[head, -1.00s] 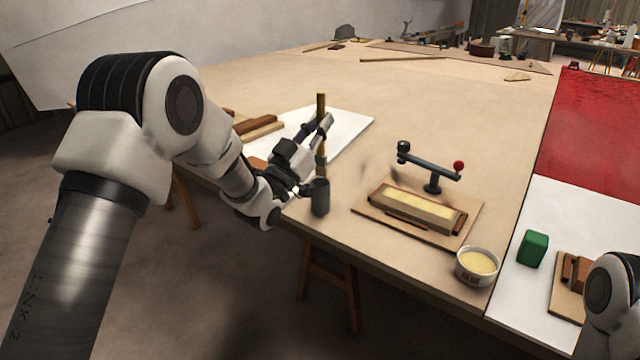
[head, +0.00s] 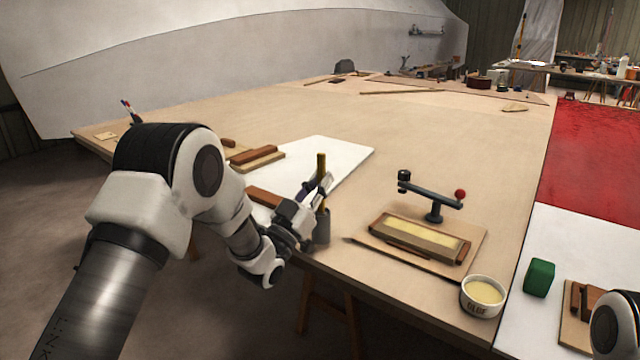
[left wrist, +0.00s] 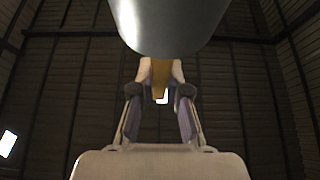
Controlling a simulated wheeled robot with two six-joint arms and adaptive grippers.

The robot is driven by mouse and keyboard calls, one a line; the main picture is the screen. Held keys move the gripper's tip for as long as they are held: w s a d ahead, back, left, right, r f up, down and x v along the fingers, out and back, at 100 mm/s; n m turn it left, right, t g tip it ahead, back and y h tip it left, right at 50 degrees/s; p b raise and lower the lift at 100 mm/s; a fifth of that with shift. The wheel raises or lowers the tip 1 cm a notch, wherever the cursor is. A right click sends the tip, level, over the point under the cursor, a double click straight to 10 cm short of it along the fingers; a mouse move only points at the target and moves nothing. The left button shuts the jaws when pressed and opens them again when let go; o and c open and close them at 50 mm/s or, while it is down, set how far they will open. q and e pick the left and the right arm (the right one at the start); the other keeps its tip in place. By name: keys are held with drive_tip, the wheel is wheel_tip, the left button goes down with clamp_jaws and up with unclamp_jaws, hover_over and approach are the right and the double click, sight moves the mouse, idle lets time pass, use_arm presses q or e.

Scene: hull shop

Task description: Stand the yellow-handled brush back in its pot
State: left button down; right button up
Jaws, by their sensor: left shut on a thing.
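The yellow-handled brush (head: 321,168) stands close to upright in my left gripper (head: 318,190), which is shut on its handle. The dark grey pot (head: 322,230) stands on the table near its front edge, directly below the gripper. The brush's lower end goes down to the pot's mouth and looks to be inside it; the bristles are hidden. In the left wrist view, the handle (left wrist: 160,80) shows between the fingers and a large grey rounded surface, probably the pot (left wrist: 170,25), fills the top. My right gripper is not in view.
A board with a long wooden block (head: 422,241) lies right of the pot, with a red-knobbed lever tool (head: 435,200) behind it. A glue tub (head: 483,295) and a green block (head: 539,277) are farther right. A white sheet (head: 340,155) lies behind the gripper.

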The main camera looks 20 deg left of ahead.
use_arm(q)
drive_tip(key=shift+f, duration=0.25)
